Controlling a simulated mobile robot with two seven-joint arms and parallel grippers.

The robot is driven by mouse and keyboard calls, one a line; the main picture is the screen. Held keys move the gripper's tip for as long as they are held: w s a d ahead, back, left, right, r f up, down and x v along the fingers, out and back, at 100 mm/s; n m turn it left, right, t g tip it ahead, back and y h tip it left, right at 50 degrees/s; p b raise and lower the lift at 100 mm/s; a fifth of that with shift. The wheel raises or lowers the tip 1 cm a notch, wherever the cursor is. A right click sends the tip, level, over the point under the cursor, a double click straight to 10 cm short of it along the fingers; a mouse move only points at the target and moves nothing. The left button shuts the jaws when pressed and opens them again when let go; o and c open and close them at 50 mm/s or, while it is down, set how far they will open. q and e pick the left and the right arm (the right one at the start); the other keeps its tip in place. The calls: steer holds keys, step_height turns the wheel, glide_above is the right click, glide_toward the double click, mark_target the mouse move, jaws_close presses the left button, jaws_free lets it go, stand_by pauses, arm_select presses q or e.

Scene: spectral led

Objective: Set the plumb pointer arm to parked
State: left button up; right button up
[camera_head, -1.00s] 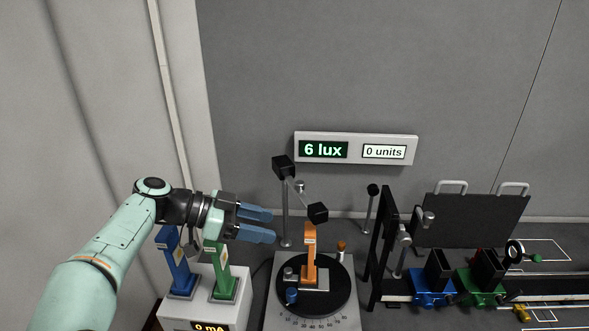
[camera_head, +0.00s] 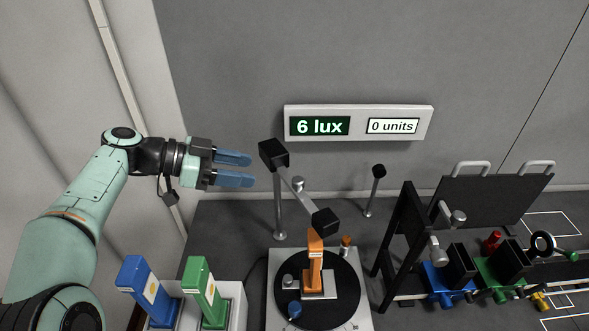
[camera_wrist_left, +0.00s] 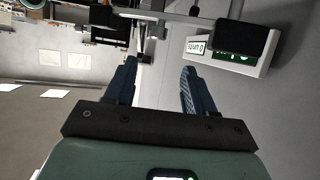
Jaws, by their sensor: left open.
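A grey swinging arm (camera_head: 297,188) with a black block at each end stands on a post at the back of the bench; I take it to be the pointer arm, but no label confirms this. One block (camera_head: 272,153) is on top of the post; the other (camera_head: 325,222) hangs out to the front right, above an orange holder (camera_head: 315,262). My left gripper (camera_head: 251,169) is open and empty, its blue fingers apart, just left of the post-top block in the picture. In the left wrist view, the open fingers (camera_wrist_left: 160,68) have nothing between them; a large black block (camera_wrist_left: 240,38) is beyond, to the right.
A wall display (camera_head: 359,123) reads 6 lux and 0 units. Blue (camera_head: 147,288) and green (camera_head: 205,290) holders stand at the lower left. A black frame (camera_head: 403,240) and a panel with handles (camera_head: 490,205) stand to the right.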

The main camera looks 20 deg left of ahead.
mark_target(298, 179)
arm_select(q)
steer(key=p+x, duration=0.2)
steer(key=x, duration=1.1)
steer(key=shift+s+d, duration=0.1)
arm_select(e)
steer(key=shift+w+d+r, duration=0.1)
steer(key=shift+w+r, duration=0.2)
steer(key=shift+r, duration=0.3)
steer(key=shift+w+r, duration=0.25)
steer(key=shift+r, duration=0.35)
arm_select(q)
jaws_close()
